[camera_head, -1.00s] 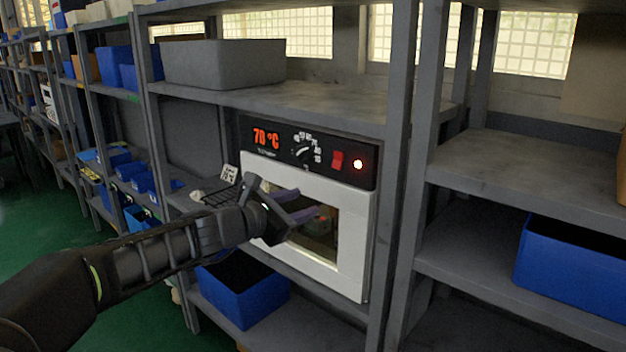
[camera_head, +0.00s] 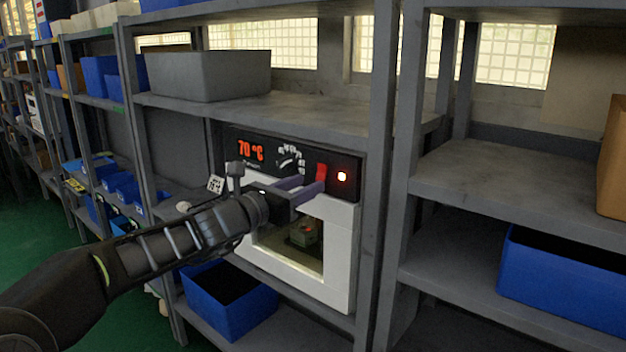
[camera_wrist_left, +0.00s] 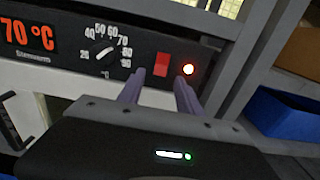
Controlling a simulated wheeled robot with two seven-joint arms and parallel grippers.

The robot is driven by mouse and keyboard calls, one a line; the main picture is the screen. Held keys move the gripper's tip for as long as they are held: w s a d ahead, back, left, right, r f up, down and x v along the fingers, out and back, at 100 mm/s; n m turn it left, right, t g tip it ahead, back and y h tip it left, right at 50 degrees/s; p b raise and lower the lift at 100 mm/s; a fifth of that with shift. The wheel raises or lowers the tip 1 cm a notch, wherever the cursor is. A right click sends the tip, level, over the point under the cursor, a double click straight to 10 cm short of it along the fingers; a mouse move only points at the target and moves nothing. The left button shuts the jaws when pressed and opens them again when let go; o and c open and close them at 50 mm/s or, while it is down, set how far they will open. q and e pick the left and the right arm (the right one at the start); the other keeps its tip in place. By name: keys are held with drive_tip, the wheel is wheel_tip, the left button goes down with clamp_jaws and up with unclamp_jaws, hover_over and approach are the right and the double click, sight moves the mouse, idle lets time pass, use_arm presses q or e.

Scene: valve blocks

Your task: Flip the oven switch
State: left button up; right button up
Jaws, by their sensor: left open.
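The white oven (camera_head: 341,262) stands on a shelf, with a black control panel (camera_head: 351,164) along its top. The red switch (camera_head: 321,172) sits on the panel between the dial and a glowing red light (camera_head: 342,176). In the left wrist view the switch (camera_wrist_left: 162,65) appears just beyond the fingers, roughly between their tips. My left gripper (camera_head: 310,188) is open and empty, just in front of the panel and slightly below the switch. In the wrist view its two purple fingers (camera_wrist_left: 160,80) point at the panel. I cannot tell whether they touch it. My right gripper is out of view.
The display (camera_head: 251,150) reads 70 °C beside the dial (camera_head: 290,158). Grey shelf uprights (camera_head: 378,200) flank the oven. A grey bin (camera_head: 208,76) sits on the shelf above, a blue bin (camera_head: 225,300) below, and another blue bin (camera_head: 565,275) to the right.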

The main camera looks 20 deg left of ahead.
sight(320, 178)
use_arm(q)
drive_tip(key=x, duration=0.3)
drive_tip(key=shift+w, duration=0.1)
drive_tip(key=shift+c, duration=0.3)
clamp_jaws()
